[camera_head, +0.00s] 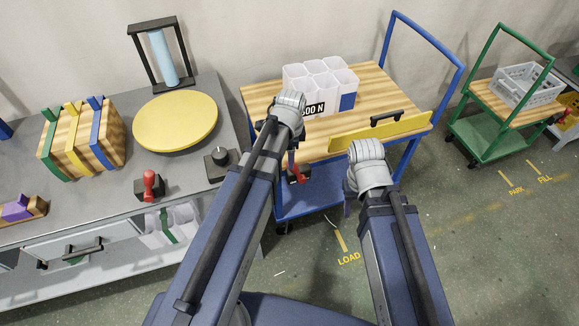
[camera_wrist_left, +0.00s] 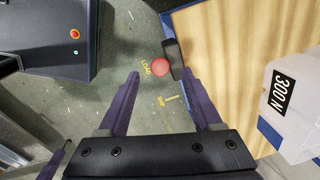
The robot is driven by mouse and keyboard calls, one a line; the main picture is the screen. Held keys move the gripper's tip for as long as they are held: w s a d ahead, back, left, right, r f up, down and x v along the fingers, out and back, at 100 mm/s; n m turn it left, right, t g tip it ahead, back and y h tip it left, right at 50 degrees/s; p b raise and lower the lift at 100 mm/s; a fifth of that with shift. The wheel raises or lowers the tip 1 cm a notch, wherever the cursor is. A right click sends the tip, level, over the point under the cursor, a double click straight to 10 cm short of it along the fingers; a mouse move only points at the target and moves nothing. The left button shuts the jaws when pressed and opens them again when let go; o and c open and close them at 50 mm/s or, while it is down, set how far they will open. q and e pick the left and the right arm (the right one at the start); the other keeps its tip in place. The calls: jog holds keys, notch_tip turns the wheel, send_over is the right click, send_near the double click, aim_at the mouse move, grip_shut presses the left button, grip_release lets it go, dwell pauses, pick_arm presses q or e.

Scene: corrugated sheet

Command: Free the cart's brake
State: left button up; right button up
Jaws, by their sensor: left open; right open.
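The blue cart (camera_head: 310,205) with a wooden top (camera_head: 370,85) stands ahead. Its brake has a red knob (camera_head: 304,180) low at the near left corner, next to a black block. In the left wrist view, the round red knob (camera_wrist_left: 159,65) and the black block (camera_wrist_left: 174,57) show between and beyond the fingertips. My left gripper (camera_wrist_left: 161,75) is open and empty; I cannot tell whether it touches the knob. In the head view my left wrist partly covers this corner. My right gripper (camera_head: 347,207) is open at the cart's near side, mostly hidden by its wrist.
A white crate (camera_head: 345,74) marked 300 N stands on the cart, with a yellow panel (camera_head: 380,132) along its edge. A grey counter (camera_head: 100,205) is at left, a green cart (camera_head: 490,125) at right. The floor marked LOAD (camera_head: 349,258) is clear.

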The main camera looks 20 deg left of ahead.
aim_at(296, 170)
pick_arm(q)
jog(key=f+b, duration=0.4)
jog(key=f, duration=0.1)
jog(key=shift+w+a+f+b, duration=0.1)
jog(key=shift+w+f+b, duration=0.15)
jog(key=shift+b, duration=0.05)
grip_shut()
dwell(1.2)
